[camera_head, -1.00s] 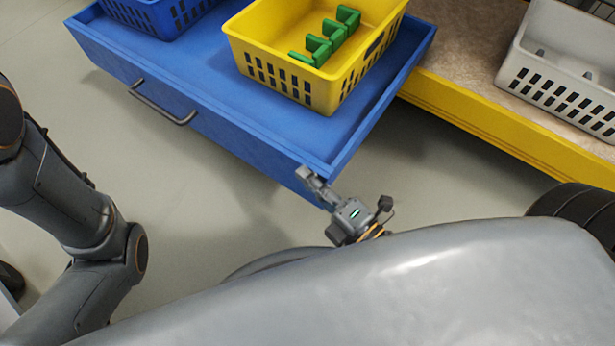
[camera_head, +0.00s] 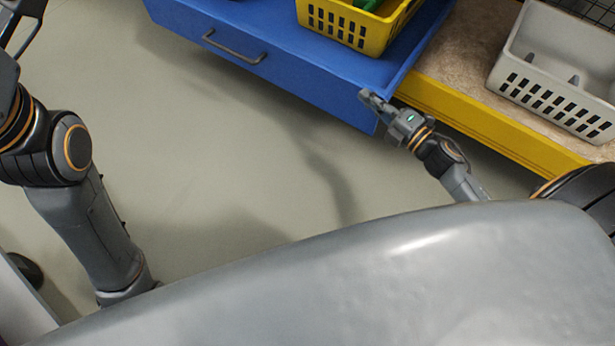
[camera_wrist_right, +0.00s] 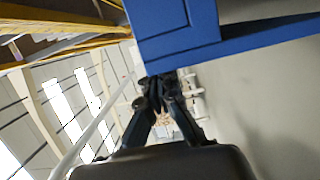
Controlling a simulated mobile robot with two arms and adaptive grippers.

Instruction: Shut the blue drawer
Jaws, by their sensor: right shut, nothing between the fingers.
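The blue drawer (camera_head: 300,70) sticks out from the yellow-edged bench at the top of the head view, with a dark bar handle (camera_head: 234,48) on its front. A yellow basket (camera_head: 350,28) stands in it, cut off by the top edge. My right gripper (camera_head: 368,98) is shut and empty, at the right end of the drawer front. In the right wrist view the fingertips (camera_wrist_right: 160,82) are close to the blue drawer's edge (camera_wrist_right: 180,25); I cannot tell for sure whether they touch it. At the far left only part of my left arm shows; its fingertips are out of the frame.
A white basket (camera_head: 545,75) stands on the bench top (camera_head: 470,55) right of the drawer. The bench has a yellow front edge (camera_head: 490,130). The grey floor (camera_head: 220,150) in front of the drawer is clear.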

